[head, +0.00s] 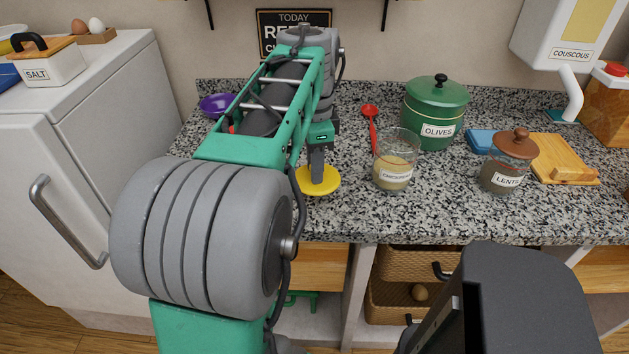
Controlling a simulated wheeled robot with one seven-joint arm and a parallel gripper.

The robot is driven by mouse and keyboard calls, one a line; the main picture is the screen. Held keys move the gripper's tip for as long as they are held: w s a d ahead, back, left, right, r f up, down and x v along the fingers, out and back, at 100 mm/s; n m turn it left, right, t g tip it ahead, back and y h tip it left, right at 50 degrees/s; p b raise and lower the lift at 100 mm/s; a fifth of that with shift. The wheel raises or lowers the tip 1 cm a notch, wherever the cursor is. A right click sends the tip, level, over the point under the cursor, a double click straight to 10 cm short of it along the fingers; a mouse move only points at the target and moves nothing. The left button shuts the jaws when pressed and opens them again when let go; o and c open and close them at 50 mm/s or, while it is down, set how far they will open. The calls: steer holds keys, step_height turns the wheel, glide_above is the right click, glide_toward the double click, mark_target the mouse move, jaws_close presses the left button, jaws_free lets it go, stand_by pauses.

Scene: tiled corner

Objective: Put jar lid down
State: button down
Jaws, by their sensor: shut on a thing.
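The jar lid (325,184) is a round yellow disc, seen over the front part of the granite counter. My gripper (317,172) points down and is shut on the lid at its middle. I cannot tell whether the lid touches the counter or hovers just above it. An open glass jar (398,143), its label hard to read, stands right of the lid, with pale contents in its lower part. The lid and the jar are apart. The fingertips are small in this view, and my arm hides part of the counter behind them.
A red ladle (371,118), a green olives canister (436,107), a lentils jar (509,162) and a wooden board (565,157) stand to the right. A purple bowl (216,104) is at the left. The counter (342,222) is bare in front of the jar.

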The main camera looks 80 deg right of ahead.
steer(key=f, duration=0.2)
steer(key=d+f, duration=0.1)
steer(key=shift+w+f, duration=0.2)
steer(key=shift+f, duration=0.5)
steer(key=shift+f, duration=0.1)
steer(key=shift+f, duration=0.15)
steer(key=c, duration=1.1)
jaws_free()
